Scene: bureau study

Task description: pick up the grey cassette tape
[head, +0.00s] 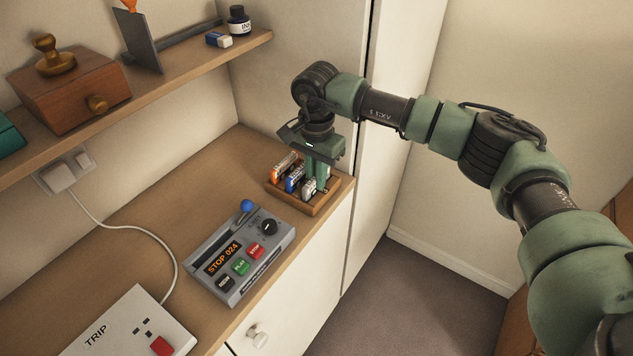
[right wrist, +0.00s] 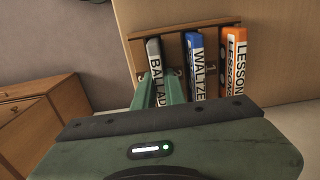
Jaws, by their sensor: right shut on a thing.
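The grey cassette tape (right wrist: 154,62), with a white label reading BALLAD, stands upright in the wooden rack (right wrist: 172,72), in the slot at the left of the right wrist view. In the head view the grey tape (head: 309,188) shows at the near right end of the rack (head: 318,208). My right gripper (head: 316,178) reaches down from above and is shut on the grey tape. Its green fingers (right wrist: 162,92) hide part of the tape. The tape still appears to be within the rack. My left gripper is not in view.
A grey tape player (head: 240,255) and a white TRIP box (head: 130,325) lie on the desk. A shelf (head: 180,75) runs above; a tall white cabinet (head: 385,120) stands close behind.

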